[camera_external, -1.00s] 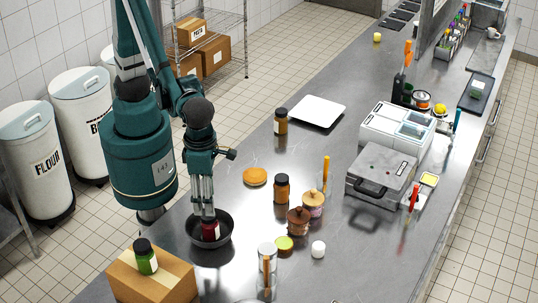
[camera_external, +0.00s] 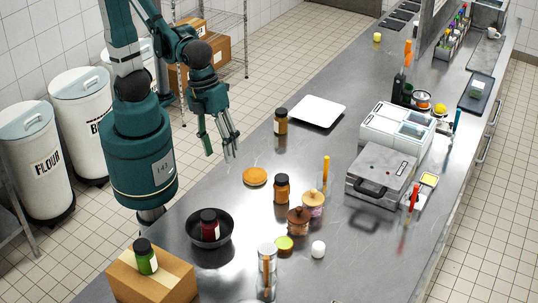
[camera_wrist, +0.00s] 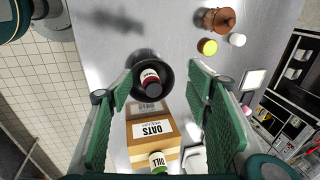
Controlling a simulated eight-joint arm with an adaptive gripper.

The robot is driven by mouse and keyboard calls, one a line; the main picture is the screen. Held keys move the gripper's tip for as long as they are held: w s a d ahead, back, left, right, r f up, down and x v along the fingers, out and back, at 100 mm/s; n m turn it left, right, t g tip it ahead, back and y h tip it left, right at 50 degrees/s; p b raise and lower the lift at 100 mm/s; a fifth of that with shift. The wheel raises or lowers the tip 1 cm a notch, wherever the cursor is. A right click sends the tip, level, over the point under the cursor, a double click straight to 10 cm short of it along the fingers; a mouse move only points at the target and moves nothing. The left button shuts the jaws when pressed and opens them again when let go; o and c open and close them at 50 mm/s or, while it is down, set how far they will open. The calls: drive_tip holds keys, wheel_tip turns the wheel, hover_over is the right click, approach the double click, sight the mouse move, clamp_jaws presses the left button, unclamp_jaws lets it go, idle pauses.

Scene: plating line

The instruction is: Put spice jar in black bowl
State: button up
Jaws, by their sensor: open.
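A spice jar (camera_external: 209,224) with a dark cap and a dark red body stands inside the black bowl (camera_external: 232,226) at the near left of the steel counter. In the wrist view, the jar (camera_wrist: 151,80) lies within the rim of the black bowl (camera_wrist: 167,66), seen between my fingers. My gripper (camera_external: 221,147) is open and empty. It hangs in the air beyond the bowl, apart from both the jar and the bowl. Its green finger pads (camera_wrist: 168,107) are spread wide in the wrist view.
A cardboard box (camera_external: 178,277) with a green jar (camera_external: 145,257) on top stands left of the bowl. An orange lid (camera_external: 255,176), an amber jar (camera_external: 281,189) and a clay pot (camera_external: 298,221) are to its right. A white tray (camera_external: 317,111) lies farther back.

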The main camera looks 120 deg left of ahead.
drive_tip(key=s+a+r+n+t, duration=0.4)
drive_tip(key=s+a+r+n, duration=0.2)
drive_tip(key=s+a+n, duration=0.3)
drive_tip(key=a+n, duration=0.4)
drive_tip(key=n, duration=0.5)
drive_tip(key=shift+y, duration=0.4)
